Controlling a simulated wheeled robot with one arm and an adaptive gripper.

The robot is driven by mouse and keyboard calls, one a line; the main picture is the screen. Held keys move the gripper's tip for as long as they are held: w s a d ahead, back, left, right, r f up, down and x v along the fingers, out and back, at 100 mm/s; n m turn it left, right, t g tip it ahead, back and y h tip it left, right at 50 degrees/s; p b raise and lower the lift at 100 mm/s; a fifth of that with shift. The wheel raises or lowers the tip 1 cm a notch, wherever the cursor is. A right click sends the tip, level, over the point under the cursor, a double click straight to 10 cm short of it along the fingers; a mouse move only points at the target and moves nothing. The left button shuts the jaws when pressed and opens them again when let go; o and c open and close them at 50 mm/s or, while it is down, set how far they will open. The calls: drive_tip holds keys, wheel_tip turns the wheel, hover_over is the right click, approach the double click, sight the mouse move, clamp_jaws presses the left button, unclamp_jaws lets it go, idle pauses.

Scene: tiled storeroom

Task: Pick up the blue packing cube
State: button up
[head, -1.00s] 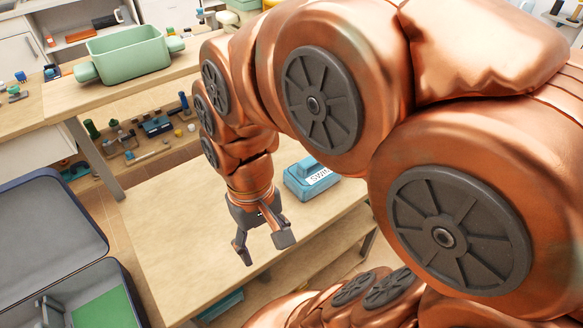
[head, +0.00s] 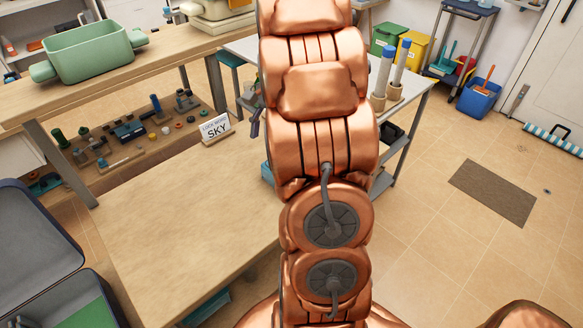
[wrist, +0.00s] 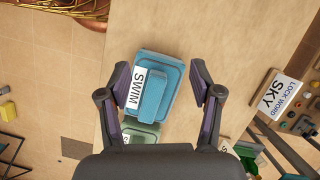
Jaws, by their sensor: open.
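The blue packing cube (wrist: 156,92) lies on the wooden table (wrist: 190,25), with a raised handle strip on top and a white label reading SWIM. In the wrist view it shows beyond and between the fingers of my gripper (wrist: 160,75). My gripper is open and nothing is held in it; its height above the cube is hard to tell. In the head view my arm hides most of the cube, and only a blue sliver (head: 267,173) shows at its left edge. A green packing cube (wrist: 141,134) lies close to the blue one, partly hidden by my gripper.
A sign reading LOCK WORD SKY (head: 215,128) stands at the table's far edge. An open suitcase (head: 38,240) is at the left. A green tub (head: 88,55) sits on the back bench. The near part of the table (head: 185,220) is bare.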

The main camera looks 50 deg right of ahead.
drive_tip(key=d+f+m, duration=0.1)
drive_tip(key=d, duration=0.2)
drive_tip(key=d+f+m, duration=0.1)
drive_tip(key=d, duration=0.3)
drive_tip(key=d+f+m+t, duration=0.1)
drive_tip(key=d+f, duration=0.1)
drive_tip(key=d, duration=0.2)
drive_tip(key=shift+s+m+y+b, duration=0.15)
drive_tip(key=shift+m+y+b, duration=0.15)
drive_tip(key=shift+p+x, duration=0.95)
drive_tip(key=shift+x, duration=2.95)
drive_tip(key=shift+s+d, duration=0.1)
clamp_jaws()
